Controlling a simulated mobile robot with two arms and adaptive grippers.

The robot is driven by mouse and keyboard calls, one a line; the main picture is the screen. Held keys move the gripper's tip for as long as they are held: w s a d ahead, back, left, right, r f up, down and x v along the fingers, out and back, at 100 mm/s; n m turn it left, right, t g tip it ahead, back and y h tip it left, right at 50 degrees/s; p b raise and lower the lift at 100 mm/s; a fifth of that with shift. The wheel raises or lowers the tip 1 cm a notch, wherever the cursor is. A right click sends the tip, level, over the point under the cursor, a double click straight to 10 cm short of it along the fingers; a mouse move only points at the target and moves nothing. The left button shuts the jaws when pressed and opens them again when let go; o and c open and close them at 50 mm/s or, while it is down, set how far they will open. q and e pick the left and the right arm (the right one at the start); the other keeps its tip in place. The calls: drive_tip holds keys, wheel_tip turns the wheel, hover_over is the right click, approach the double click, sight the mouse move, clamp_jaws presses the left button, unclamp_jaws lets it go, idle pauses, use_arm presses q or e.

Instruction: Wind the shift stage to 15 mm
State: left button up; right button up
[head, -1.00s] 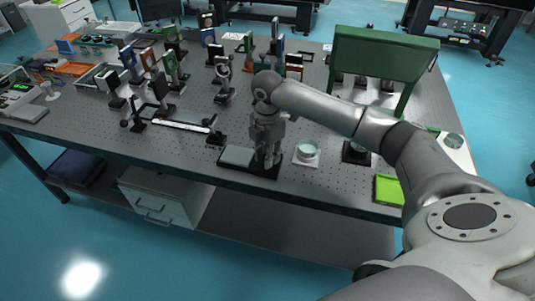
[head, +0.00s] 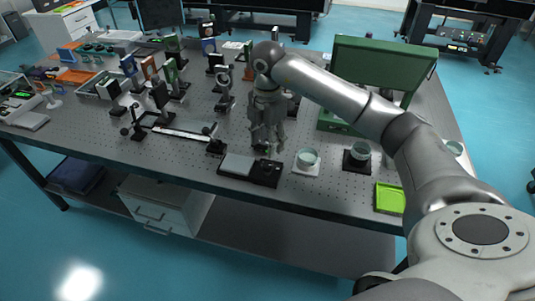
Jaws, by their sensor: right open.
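A low black stage with a flat light-grey plate (head: 237,164) lies near the front edge of the table; I take it to be the shift stage. Its dark right part (head: 265,173) shows small details, but no scale or reading can be made out. My right gripper (head: 266,148) points down just behind the right part of the stage, its fingers apart and nothing seen between them. I cannot tell whether a fingertip touches the stage. My left gripper is out of view.
White-based (head: 307,160) and black-based (head: 356,158) round dishes stand right of the stage, with a green tray (head: 390,198) beyond. A long rail (head: 182,133) lies to the left. Several upright optic mounts crowd behind, and a green hood (head: 380,62) stands at the back right.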

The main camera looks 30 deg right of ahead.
drive_tip(key=shift+r, duration=1.65)
